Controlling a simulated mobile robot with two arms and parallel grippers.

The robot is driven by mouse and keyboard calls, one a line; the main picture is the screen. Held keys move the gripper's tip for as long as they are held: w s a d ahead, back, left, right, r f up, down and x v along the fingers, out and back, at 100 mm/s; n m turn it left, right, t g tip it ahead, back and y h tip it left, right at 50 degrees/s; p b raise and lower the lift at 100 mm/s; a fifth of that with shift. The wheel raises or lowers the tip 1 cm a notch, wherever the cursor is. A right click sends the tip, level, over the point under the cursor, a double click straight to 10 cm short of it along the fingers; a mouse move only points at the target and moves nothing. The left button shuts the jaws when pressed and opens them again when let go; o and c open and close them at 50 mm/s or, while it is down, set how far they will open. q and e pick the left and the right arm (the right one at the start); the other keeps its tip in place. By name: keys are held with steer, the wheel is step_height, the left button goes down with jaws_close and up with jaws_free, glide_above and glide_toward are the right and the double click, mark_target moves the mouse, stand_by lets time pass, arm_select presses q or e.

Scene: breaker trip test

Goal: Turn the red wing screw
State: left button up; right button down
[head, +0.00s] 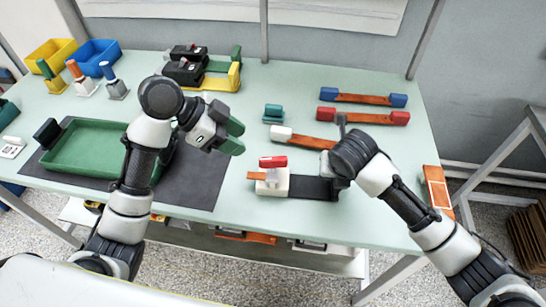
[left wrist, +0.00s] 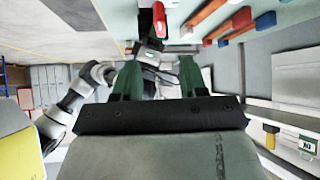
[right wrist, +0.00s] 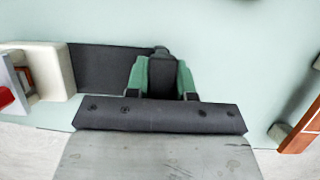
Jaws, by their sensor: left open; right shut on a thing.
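The red wing screw (head: 273,162) sits on top of a white block (head: 273,187) near the table's front edge. It also shows at the top of the left wrist view (left wrist: 158,18) and at the left edge of the right wrist view (right wrist: 5,97). A flat black bar (head: 312,188) runs right from the block. My left gripper (head: 234,137) is open and empty, up and left of the screw and apart from it. My right gripper (right wrist: 163,75) is shut on the right end of the black bar; its fingertips are mostly hidden in the head view.
Several orange bars with coloured ends, one blue-ended (head: 362,99), lie behind the right arm. A green tray (head: 85,178) rests on a dark mat (head: 200,190) at left. Yellow (head: 50,55) and blue (head: 97,58) bins stand at the back left. The table middle is mostly clear.

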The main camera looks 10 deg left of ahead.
mark_target(272, 159)
arm_select(q)
steer(key=x, duration=1.1)
steer(key=shift+f, duration=0.15)
jaws_close()
